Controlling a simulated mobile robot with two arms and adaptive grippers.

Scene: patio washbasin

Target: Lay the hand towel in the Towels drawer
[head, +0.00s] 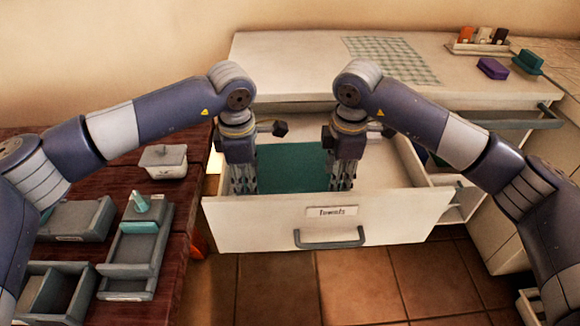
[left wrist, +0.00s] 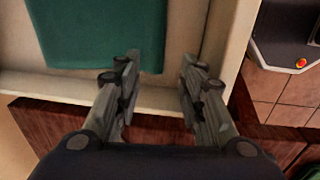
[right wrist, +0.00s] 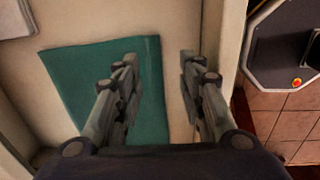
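The teal hand towel (head: 292,165) lies flat inside the open Towels drawer (head: 385,218), toward its left half. It also shows in the left wrist view (left wrist: 100,32) and in the right wrist view (right wrist: 75,85). My left gripper (head: 243,188) points down at the towel's left edge; its fingers are apart with nothing between them. My right gripper (head: 342,184) points down at the towel's right edge, also with its fingers apart and empty. The towel is not pinched in either wrist view. The arms hide parts of the drawer.
A counter (head: 290,65) stands behind the drawer, with a checked cloth (head: 392,58), a purple block (head: 493,68), a teal brush (head: 528,62) and a bottle tray (head: 480,45). A dark wooden table (head: 110,170) with grey trays (head: 135,250) is at the left. Tiled floor is in front.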

